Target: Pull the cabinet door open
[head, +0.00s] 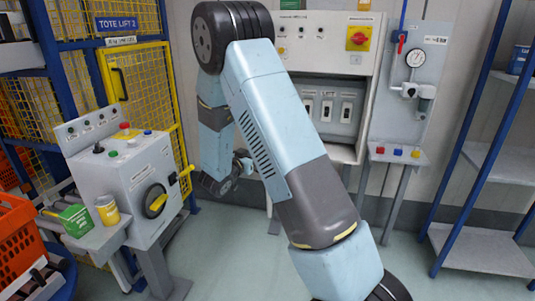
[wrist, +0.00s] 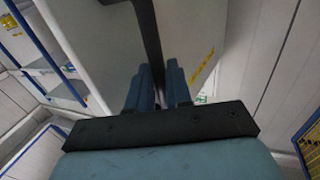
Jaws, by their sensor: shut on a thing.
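The grey cabinet (head: 335,28) hangs on the back wall in the head view. Its lower front shows a recess with several white switches (head: 326,108). My arm covers its left part, and I cannot make out the door or my gripper there. In the wrist view, my gripper (wrist: 158,70) is shut on a dark bar handle (wrist: 147,28), with one blue finger on each side. A pale grey panel (wrist: 100,40), apparently the cabinet door, lies behind the fingers and carries a yellow label (wrist: 202,67). I cannot tell how far the door stands open.
A gauge panel (head: 412,85) and blue-framed shelf (head: 480,250) stand at right. Floor between is clear.

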